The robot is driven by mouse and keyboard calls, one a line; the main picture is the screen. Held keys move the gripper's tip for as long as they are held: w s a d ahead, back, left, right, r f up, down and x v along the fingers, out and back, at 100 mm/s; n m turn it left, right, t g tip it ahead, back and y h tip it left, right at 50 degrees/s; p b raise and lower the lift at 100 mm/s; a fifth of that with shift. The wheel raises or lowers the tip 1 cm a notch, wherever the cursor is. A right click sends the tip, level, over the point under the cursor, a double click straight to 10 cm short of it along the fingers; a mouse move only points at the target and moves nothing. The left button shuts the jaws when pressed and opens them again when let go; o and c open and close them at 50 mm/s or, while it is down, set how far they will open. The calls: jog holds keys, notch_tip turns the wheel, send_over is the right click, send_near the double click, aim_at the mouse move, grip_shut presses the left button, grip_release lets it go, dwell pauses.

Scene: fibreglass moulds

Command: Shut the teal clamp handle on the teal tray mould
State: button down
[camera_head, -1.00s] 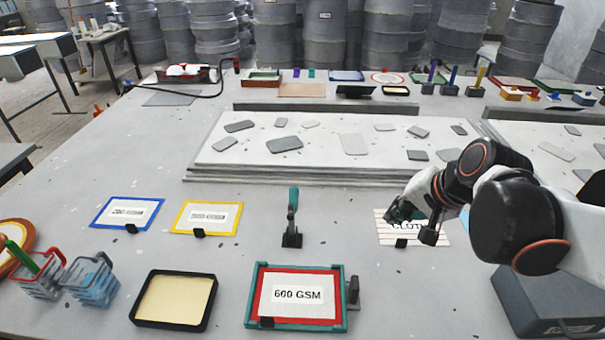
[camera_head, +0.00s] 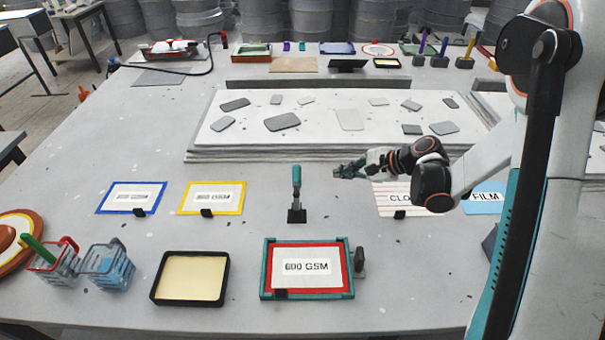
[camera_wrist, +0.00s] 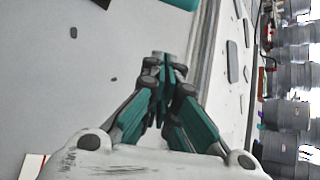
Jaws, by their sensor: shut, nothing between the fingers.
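The teal clamp handle (camera_head: 296,182) stands upright on a small black base (camera_head: 296,215) in the head view. It is behind the teal tray mould (camera_head: 265,270), whose teal frame surrounds a red-bordered card reading 600 GSM (camera_head: 307,267). My gripper (camera_head: 338,171) is shut and empty, right of the handle's upper part and apart from it, pointing left. In the wrist view my teal and grey fingers (camera_wrist: 161,62) are closed together over bare grey surface. A teal piece (camera_wrist: 182,3) is cut off at the top edge there; it may be the handle.
A small dark upright clamp (camera_head: 359,262) is at the tray mould's right side. A black tray (camera_head: 190,305) with a cream inside lies to its left. Blue (camera_head: 113,211) and yellow (camera_head: 192,211) framed cards lie left of the handle. A raised pale slab (camera_head: 218,157) is behind.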

jog(key=shift+w+a+f+m+y, duration=0.15)
jog(key=shift+w+a+f+y, duration=0.05)
jog(key=shift+f, duration=0.25)
jog(key=shift+w+a+f+m+y, duration=0.15)
jog(key=shift+a+f+y, duration=0.05)
jog(key=shift+f, duration=0.25)
jog(key=shift+w+a+f, duration=0.2)
jog(key=shift+a+f, duration=0.2)
jog(key=shift+a, duration=0.1)
jog(key=b+x, duration=0.3)
jog(key=x, duration=0.6)
jog(key=shift+a, duration=0.1)
jog(key=shift+s+a+r, duration=0.25)
jog(key=shift+s+r, duration=0.5)
jog(key=shift+r, duration=0.3)
jog(key=shift+s+a+r+b, duration=0.3)
jog(key=shift+s+a+r, duration=0.1)
jog(key=shift+r, duration=0.2)
jog(key=shift+w, duration=0.15)
